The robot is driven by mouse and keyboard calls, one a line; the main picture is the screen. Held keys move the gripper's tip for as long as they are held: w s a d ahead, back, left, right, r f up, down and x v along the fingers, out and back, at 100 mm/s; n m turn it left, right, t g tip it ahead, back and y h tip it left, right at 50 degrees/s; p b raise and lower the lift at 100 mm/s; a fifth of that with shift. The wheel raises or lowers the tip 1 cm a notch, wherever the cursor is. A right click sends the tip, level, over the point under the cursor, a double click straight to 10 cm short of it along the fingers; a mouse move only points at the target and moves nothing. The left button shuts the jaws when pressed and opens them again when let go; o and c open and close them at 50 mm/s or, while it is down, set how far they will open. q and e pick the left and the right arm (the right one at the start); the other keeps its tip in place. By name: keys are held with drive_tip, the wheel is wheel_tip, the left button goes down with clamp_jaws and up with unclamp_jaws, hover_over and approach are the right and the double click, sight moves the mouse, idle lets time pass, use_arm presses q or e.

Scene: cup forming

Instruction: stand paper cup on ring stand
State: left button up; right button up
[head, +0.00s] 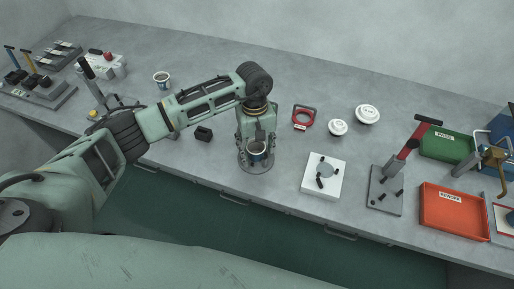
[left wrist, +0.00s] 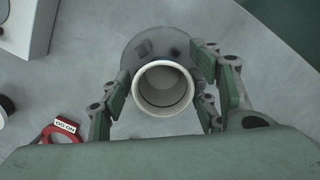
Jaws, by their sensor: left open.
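A paper cup (head: 257,152) with a white rim and dark blue side stands upright at the ring stand (head: 257,168), a round grey base near the table's front edge. My left gripper (head: 257,146) is directly above, its fingers reaching down around the cup. In the left wrist view the cup (left wrist: 163,88) shows from above, its round mouth between the open fingers of my left gripper (left wrist: 165,92). The grey disc of the stand (left wrist: 142,44) shows behind it. The cup hides most of the stand's middle. My right gripper is not in view.
A second cup (head: 162,77) stands at the back left. A white block (head: 324,176), a red-handled press (head: 387,188) and a red tray (head: 454,212) stand further right.

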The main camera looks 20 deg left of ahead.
sight(255, 152)
use_arm(q)
drive_tip(key=shift+r+p, duration=0.3)
wheel_tip(255, 152, up, 12)
drive_tip(key=w+b, duration=0.1)
drive_tip(key=b, duration=0.3)
drive_tip(key=shift+a+f, duration=0.2)
drive_tip(key=shift+a, duration=0.25)
drive_tip(key=shift+w, duration=0.1)
drive_tip(key=shift+f, duration=0.1)
